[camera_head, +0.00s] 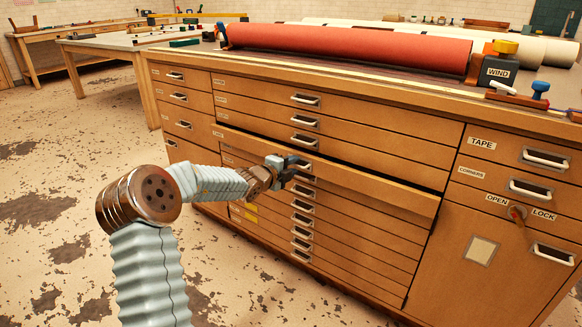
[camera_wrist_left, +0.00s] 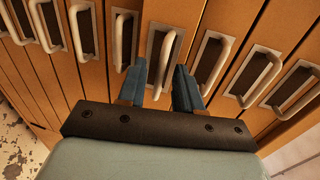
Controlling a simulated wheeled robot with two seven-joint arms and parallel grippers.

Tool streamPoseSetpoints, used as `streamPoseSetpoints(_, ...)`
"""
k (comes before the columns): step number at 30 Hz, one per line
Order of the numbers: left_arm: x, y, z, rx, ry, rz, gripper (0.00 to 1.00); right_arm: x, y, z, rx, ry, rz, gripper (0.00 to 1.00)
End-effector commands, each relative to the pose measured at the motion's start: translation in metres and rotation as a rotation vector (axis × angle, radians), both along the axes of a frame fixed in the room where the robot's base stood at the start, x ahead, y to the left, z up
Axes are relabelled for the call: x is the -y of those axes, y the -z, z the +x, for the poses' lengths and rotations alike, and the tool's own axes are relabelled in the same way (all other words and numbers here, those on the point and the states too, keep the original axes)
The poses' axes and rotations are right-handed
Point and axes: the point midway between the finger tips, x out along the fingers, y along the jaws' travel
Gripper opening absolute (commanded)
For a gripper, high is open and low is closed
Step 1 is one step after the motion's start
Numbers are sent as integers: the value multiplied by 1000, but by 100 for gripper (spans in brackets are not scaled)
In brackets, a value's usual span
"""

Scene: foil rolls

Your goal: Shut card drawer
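One wide drawer (camera_head: 375,190) in the middle column of the wooden cabinet (camera_head: 465,235) stands partly pulled out, with a dark gap above its front. Its label is too small to read. My left gripper (camera_head: 292,168) is at the front of this drawer, near the middle, and covers its handle. In the left wrist view the two blue fingers (camera_wrist_left: 160,72) are apart, one on each side of a pale handle (camera_wrist_left: 164,62). They do not look closed on it; whether they touch it I cannot tell. My right gripper is not in view.
Several closed drawers lie above and below, with protruding handles (camera_head: 305,99). A red roll (camera_head: 345,48) lies on the cabinet top beside a WIND box (camera_head: 497,72). A knob (camera_head: 517,214) sits between OPEN and LOCK labels. The floor (camera_head: 60,220) at left is clear.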

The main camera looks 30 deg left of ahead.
Motion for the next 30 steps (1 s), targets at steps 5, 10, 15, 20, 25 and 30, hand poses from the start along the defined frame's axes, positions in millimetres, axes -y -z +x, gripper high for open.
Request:
streamPoseSetpoints(5,0,0,1,0,0,0,34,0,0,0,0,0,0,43)
streamPoseSetpoints(10,0,0,1,0,0,1,21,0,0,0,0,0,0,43)
streamPoseSetpoints(15,0,0,1,0,0,1,0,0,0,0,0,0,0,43)
streamPoseSetpoints(20,0,0,1,0,0,1,0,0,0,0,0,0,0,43)
streamPoseSetpoints(25,0,0,0,0,-1,1,0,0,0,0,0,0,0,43)
streamPoseSetpoints(30,0,0,0,-1,-1,1,0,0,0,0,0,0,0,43)
